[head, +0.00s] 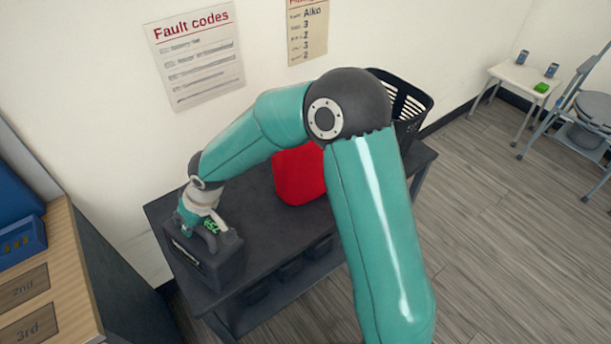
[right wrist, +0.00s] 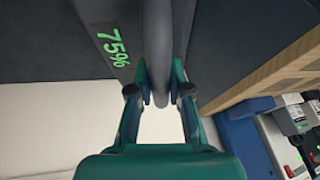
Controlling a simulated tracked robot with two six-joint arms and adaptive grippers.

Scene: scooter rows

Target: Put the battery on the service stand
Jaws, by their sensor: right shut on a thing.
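The battery (head: 222,264) is a dark grey block with a grey bar handle and green digits on top, at the left end of a dark bench (head: 262,236). My right gripper (head: 205,226) reaches down over it and is shut on its handle. In the right wrist view the fingers (right wrist: 160,98) close around the handle bar, and the battery's top (right wrist: 108,30) reads 75%. A pale label shows on the battery's front side. I cannot tell whether its underside rests on the bench or hangs just above. I see no separate thing marked as the service stand. My left gripper is out of view.
A red object (head: 298,176) and a black basket (head: 412,105) stand on the bench, partly behind my arm. A wooden counter (head: 75,262) marked 2nd and 3rd is at left. A small white table (head: 520,77) and a folding chair (head: 592,108) are far right.

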